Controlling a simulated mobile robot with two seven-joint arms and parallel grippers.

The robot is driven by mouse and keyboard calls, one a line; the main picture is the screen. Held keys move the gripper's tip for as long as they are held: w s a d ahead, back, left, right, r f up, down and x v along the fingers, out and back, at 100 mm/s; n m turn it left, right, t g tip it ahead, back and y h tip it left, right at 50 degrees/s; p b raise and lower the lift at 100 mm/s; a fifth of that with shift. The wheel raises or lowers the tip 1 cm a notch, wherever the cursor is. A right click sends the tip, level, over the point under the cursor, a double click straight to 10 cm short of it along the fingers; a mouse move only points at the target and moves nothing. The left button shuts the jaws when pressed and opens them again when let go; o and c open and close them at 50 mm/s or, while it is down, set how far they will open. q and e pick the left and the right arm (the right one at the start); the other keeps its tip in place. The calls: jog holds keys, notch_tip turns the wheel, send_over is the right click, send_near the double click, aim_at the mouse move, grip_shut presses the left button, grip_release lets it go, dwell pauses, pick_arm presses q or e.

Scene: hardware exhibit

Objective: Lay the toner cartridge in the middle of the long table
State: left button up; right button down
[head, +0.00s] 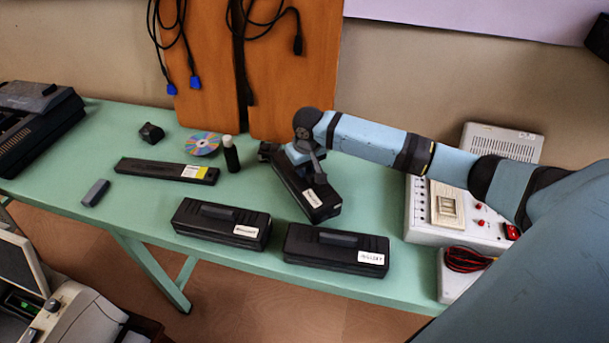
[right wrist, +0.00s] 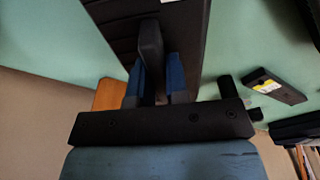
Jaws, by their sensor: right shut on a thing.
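A long flat black bar (head: 168,171) with a yellow and white label, which looks like the toner cartridge, lies on the green long table (head: 75,180), left of its middle. It also shows in the right wrist view (right wrist: 275,86). My right gripper (head: 302,160) is shut on the handle of a black case (head: 314,195) with a white label. In the right wrist view its blue fingers (right wrist: 152,82) sit either side of the handle. The case lies at an angle; I cannot tell whether it touches the table. My left gripper is not in view.
Two similar black cases, one at left (head: 222,224) and one at right (head: 336,250), stand along the front edge. A disc (head: 202,144), a dark bottle (head: 231,155) and small blocks lie nearby. A white control box (head: 455,212) stands at right. Brown boards (head: 290,80) stand behind.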

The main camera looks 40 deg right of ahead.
jog(key=shift+w+f, duration=0.1)
jog(key=shift+f, duration=1.45)
jog(key=c, duration=1.1)
grip_release()
jog(key=shift+f, duration=0.15)
jog(key=r, duration=0.4)
jog(key=s+r, duration=0.1)
jog(key=r, duration=0.7)
jog(key=shift+s+a+r, duration=0.1)
jog(key=shift+s+r, duration=0.05)
jog(key=shift+s, duration=0.15)
